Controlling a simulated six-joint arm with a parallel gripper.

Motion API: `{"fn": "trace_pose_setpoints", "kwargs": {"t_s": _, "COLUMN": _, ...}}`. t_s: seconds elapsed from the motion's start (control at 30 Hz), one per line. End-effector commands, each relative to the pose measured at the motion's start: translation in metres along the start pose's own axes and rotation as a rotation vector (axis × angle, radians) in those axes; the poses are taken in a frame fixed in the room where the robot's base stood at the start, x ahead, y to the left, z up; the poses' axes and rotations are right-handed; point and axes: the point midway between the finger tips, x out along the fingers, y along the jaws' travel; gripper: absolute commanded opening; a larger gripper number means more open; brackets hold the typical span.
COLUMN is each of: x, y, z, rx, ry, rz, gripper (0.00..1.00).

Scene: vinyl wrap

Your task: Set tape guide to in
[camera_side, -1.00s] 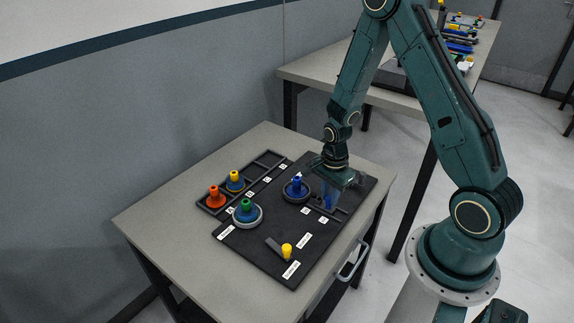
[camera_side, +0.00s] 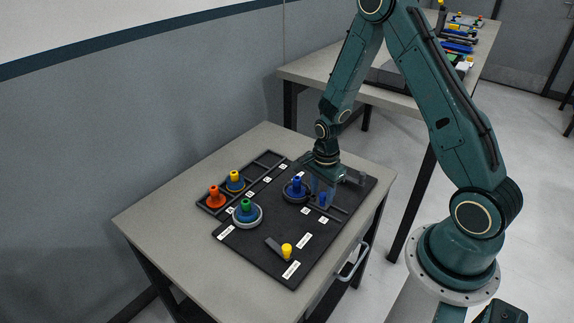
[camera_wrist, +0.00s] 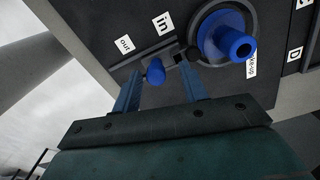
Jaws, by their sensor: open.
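The tape guide's small blue knob (camera_wrist: 155,72) sits on a dark track on the black board. In the wrist view, the "in" label (camera_wrist: 163,22) and the "out" label (camera_wrist: 125,44) lie beside the track. My gripper (camera_wrist: 160,80) is open, pointing down, with one finger on each side of the knob; I cannot tell if either touches it.
A blue-knobbed make-up reel (camera_side: 296,187) stands close left of my gripper. A green-knobbed reel (camera_side: 246,210), a yellow-knobbed lever (camera_side: 286,250) and a rack (camera_side: 268,160) with orange and yellow-knobbed reels lie farther left or front. The table's front right has a handle (camera_side: 352,262).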

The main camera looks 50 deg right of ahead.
Motion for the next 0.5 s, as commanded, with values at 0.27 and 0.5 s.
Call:
{"fn": "trace_pose_setpoints", "kwargs": {"t_s": 0.27, "x": -0.004, "y": 0.000, "z": 0.000, "rx": 0.001, "ry": 0.000, "rz": 0.000, "gripper": 0.43}}
{"fn": "trace_pose_setpoints", "kwargs": {"t_s": 0.5, "x": -0.020, "y": 0.000, "z": 0.000, "rx": 0.000, "ry": 0.001, "rz": -0.002, "gripper": 0.43}}
